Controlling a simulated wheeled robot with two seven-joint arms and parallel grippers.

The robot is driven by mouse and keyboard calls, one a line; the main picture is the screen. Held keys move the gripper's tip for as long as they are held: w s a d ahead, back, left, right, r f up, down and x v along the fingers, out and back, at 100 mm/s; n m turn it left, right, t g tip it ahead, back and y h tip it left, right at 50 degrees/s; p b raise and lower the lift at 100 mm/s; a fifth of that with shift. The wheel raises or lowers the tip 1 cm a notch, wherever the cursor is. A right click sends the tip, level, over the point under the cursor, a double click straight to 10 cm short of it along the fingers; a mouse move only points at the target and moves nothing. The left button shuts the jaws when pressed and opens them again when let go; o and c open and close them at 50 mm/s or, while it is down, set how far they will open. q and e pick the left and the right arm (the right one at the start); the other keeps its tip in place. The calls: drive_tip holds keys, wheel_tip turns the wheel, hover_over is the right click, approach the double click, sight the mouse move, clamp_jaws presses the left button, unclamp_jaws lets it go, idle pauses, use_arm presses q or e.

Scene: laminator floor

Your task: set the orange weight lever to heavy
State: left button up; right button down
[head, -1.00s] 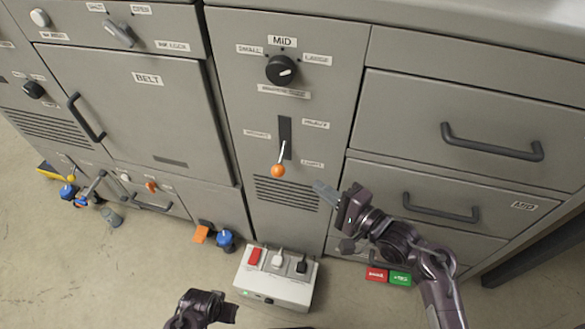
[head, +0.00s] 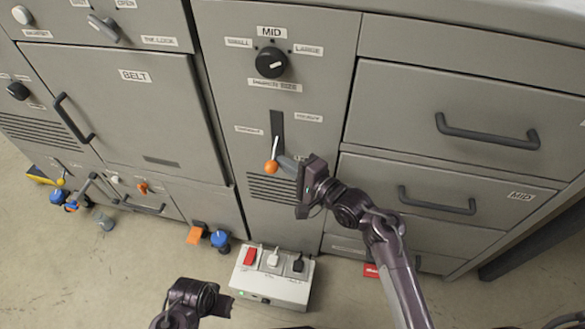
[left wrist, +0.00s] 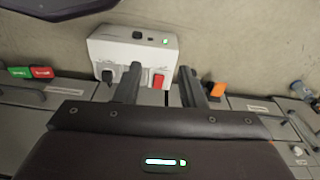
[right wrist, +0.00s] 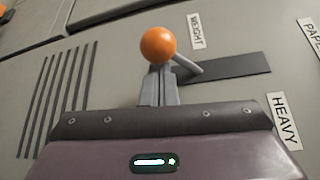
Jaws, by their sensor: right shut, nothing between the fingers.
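The orange weight lever (head: 271,167) hangs with its ball below the lower end of a dark vertical slot (head: 277,124) on the middle panel. The HEAVY label (head: 308,117) is beside the slot's upper end. My right gripper (head: 287,163) is shut and empty, its tips just right of the ball. In the right wrist view the orange ball (right wrist: 158,45) is right at the tips of the shut fingers (right wrist: 159,75); I cannot tell whether they touch. My left gripper (left wrist: 158,75) is open and empty, low in front of the cabinet.
A black knob (head: 271,62) is above the slot. Drawers with dark handles (head: 437,201) are to the right. The BELT door (head: 110,105) is to the left.

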idle(0.4)
